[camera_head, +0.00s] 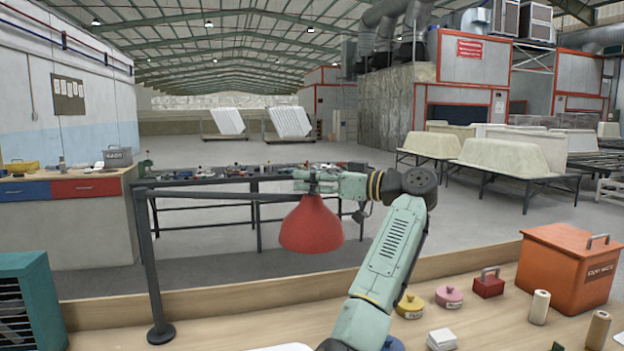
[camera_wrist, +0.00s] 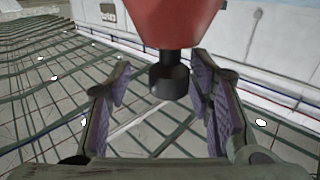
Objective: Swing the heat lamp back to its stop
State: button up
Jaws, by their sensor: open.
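The heat lamp has a red dome shade (camera_head: 311,226) hanging from a dark horizontal arm on a dark upright post (camera_head: 149,262) with a round base. My gripper (camera_head: 312,182) is at the top of the shade, near the end of the lamp's arm. In the wrist view, the red shade (camera_wrist: 172,20) and its dark neck (camera_wrist: 169,80) show between the two spread fingers of my gripper (camera_wrist: 162,88). The fingers stand apart from the neck on both sides. The joint between arm and shade is partly hidden by my gripper in the head view.
A wooden bench (camera_head: 240,305) runs along the front. On it at right are an orange box (camera_head: 567,268), a small red box (camera_head: 488,284), round-lidded pots (camera_head: 449,297) and white rolls (camera_head: 540,307). A teal crate (camera_head: 30,300) stands at left. Behind the lamp is a long dark table (camera_head: 215,181).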

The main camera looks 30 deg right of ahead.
jog(key=shift+s, duration=0.1)
jog(key=v, duration=1.1)
jog(key=shift+s+d, duration=0.2)
jog(key=shift+s, duration=0.15)
jog(key=shift+f, duration=0.1)
